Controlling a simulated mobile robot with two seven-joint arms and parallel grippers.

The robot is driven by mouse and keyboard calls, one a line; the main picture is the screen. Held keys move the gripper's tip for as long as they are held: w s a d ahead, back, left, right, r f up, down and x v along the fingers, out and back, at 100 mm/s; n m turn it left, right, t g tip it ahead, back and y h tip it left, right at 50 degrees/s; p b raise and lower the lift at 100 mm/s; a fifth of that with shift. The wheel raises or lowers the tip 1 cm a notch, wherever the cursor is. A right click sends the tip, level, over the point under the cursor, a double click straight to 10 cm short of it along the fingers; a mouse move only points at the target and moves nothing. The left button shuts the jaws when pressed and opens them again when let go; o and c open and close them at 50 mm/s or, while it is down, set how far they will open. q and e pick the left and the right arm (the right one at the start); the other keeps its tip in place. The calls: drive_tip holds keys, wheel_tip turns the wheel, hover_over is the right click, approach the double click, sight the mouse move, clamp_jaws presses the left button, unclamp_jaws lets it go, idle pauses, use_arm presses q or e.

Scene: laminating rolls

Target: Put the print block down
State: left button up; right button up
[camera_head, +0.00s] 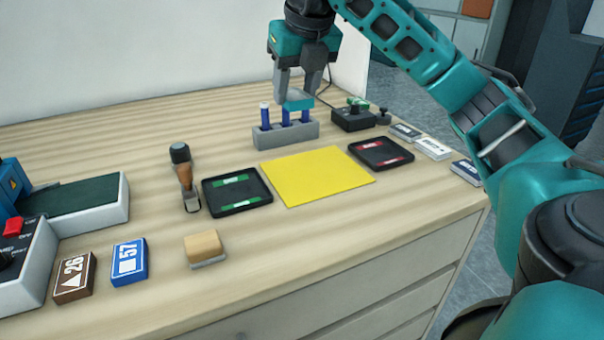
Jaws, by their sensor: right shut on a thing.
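I take this to be the print block. It is in front of or above the blue pegs of a grey rack (288,134); whether it touches them I cannot tell. The fingers hide part of the block. My left gripper is not in view.
A yellow sheet (316,175) lies mid-table between a black tray with green strips (237,208) and one with red strips (364,153). A handled tool (185,180), a wooden block (204,244) and numbered blocks (129,262) stand left. Front wood is clear.

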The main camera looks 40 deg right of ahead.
drive_tip(key=b, duration=0.2)
hover_over(294, 176)
drive_tip(key=s, duration=0.1)
wheel_tip(294, 176, down, 10)
drive_tip(key=shift+s+a+f, duration=0.1)
drive_tip(key=shift+s+a, duration=0.05)
drive_tip(key=shift+f+b, duration=0.55)
drive_tip(key=shift+f, duration=1.9)
drive_tip(key=shift+f, duration=0.2)
drive_tip(key=o, duration=1)
drive_tip(key=shift+r, duration=0.1)
drive_tip(key=shift+o, duration=0.2)
drive_tip(key=shift+r, duration=0.25)
drive_tip(key=p+v, duration=0.2)
drive_tip(key=v, duration=0.9)
drive_tip(key=shift+s+r, duration=0.25)
drive_tip(key=shift+r, duration=0.1)
